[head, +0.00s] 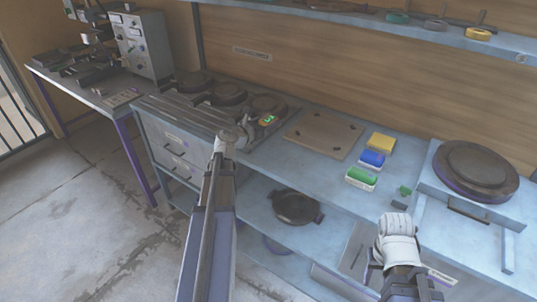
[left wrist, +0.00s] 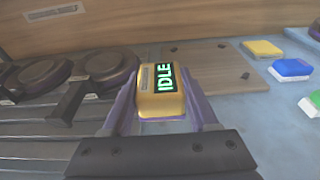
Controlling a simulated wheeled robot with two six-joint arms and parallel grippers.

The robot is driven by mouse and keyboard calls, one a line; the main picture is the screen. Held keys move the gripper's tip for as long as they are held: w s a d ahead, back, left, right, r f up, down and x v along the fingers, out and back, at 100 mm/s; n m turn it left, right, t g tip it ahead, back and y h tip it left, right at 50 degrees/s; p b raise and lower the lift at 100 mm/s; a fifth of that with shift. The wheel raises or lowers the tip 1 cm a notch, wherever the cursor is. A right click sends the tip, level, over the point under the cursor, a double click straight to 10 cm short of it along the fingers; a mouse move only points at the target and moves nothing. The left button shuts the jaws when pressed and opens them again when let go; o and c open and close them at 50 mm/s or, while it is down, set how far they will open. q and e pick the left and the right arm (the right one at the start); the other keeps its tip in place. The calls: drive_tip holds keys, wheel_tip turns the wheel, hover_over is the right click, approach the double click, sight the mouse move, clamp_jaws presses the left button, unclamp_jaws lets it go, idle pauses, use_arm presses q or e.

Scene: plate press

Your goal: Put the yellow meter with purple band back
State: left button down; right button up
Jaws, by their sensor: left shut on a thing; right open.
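The yellow meter (left wrist: 150,104) shows a dark display reading "IDLE" in green in the left wrist view. It sits between the fingers of my left gripper (left wrist: 160,110), which is shut on it. In the head view the meter (head: 268,119) shows as a small lit display just beyond my left gripper (head: 248,124), over the bench near the round dark plates. My right gripper (head: 398,228) is open and empty, above the front right of the bench.
A brown board (head: 324,135) lies right of the meter. Beyond it are a yellow block (head: 381,143), a blue block (head: 372,158) and a green block (head: 361,176). A round press plate (head: 474,168) stands far right. A dark pan (head: 295,206) is on the lower shelf.

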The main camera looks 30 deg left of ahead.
use_arm(q)
drive_tip(key=b, duration=0.6)
hover_over(268, 151)
drive_tip(key=shift+d+f, duration=0.1)
drive_tip(key=shift+f, duration=3)
wheel_tip(268, 151, down, 4)
drive_tip(key=b, duration=0.3)
drive_tip(key=shift+r+b, duration=0.15)
drive_tip(key=shift+b, duration=0.25)
drive_tip(key=shift+c, duration=0.8)
unclamp_jaws()
